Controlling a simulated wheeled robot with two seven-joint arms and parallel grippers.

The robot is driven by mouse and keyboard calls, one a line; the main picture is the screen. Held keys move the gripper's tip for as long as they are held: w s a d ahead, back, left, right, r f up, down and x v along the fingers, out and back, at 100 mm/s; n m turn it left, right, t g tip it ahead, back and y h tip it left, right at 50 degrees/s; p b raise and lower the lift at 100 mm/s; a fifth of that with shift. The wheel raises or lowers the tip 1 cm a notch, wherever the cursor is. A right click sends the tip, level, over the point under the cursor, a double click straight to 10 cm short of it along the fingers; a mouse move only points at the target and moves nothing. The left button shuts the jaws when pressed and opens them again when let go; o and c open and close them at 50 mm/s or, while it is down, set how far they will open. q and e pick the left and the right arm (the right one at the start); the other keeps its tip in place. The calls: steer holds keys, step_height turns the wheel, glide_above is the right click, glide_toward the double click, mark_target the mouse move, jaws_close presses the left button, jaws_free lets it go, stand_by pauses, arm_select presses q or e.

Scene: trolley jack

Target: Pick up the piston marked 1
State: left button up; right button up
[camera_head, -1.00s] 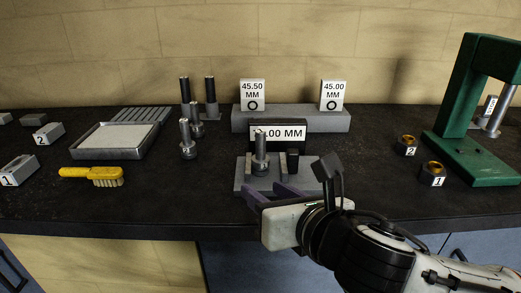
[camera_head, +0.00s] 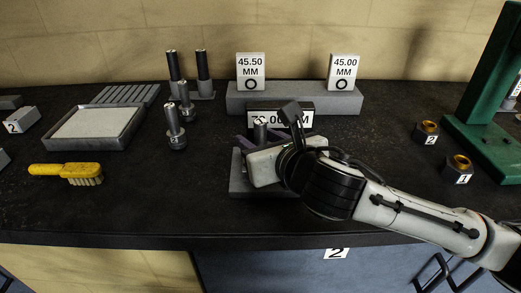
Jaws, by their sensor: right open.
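A grey metal piston (camera_head: 260,130) stands upright in the dark grey gauge block (camera_head: 252,185) at the middle of the bench. Only its top shows, and I cannot read a number on it. My right gripper (camera_head: 270,138) is open, low over the gauge block. Its purple fingers reach away from me on either side of the piston; whether they touch it is hidden by the gripper body. Another piston (camera_head: 175,130) stands to the left with a small mark I cannot read clearly. My left gripper is not in view.
Behind stands a grey block (camera_head: 290,98) with 45.50 and 45.00 MM signs. Left are dark pins (camera_head: 203,70), a grey tray (camera_head: 132,135) and a yellow brush (camera_head: 65,171). Right are nuts marked 2 (camera_head: 426,132) and 1 (camera_head: 457,169), and a green press (camera_head: 485,100).

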steer(key=shift+x, duration=1.55)
jaws_close()
steer(key=shift+r, duration=0.15)
